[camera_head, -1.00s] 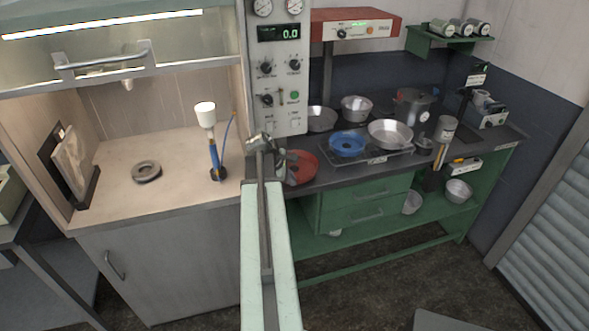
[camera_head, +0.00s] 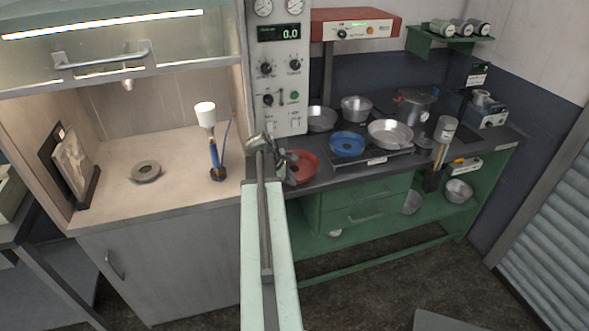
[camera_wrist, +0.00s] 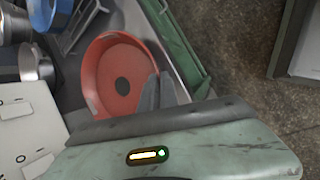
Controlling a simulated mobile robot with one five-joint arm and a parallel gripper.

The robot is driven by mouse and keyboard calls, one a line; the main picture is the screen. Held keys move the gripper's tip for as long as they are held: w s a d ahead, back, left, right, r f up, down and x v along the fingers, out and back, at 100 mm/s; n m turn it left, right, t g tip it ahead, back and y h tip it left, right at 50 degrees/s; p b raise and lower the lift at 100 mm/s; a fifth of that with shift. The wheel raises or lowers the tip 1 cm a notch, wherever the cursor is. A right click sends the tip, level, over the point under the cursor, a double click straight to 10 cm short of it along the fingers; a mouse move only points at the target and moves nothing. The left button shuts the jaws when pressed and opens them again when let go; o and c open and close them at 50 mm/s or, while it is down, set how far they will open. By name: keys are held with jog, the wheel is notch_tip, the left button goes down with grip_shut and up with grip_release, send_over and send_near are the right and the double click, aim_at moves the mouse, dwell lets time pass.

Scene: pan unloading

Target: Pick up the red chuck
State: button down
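The red chuck is a round, shallow red dish with a dark hole in its centre. In the head view the red chuck (camera_head: 303,167) sits at the left end of the dark bench top, just right of my arm's end. In the wrist view the red chuck (camera_wrist: 105,72) lies almost whole in sight. My gripper (camera_head: 281,168) is at its left side in the head view. In the wrist view the grey fingertips of my gripper (camera_wrist: 158,82) overlap the chuck's lower right rim, close to each other. Whether they touch the rim or have it between them is unclear.
A blue dish (camera_head: 347,143) and a metal pan (camera_head: 390,133) stand on a rack right of the chuck. A control panel (camera_head: 281,75) rises behind my arm's end. Left are a hooded counter with a grey ring (camera_head: 146,171) and a blue-handled tool (camera_head: 214,155).

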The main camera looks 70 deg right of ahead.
notch_tip(320, 180, up, 10)
jog(key=p, duration=1)
jog(key=s, duration=0.4)
jog(key=shift+f+b, duration=0.35)
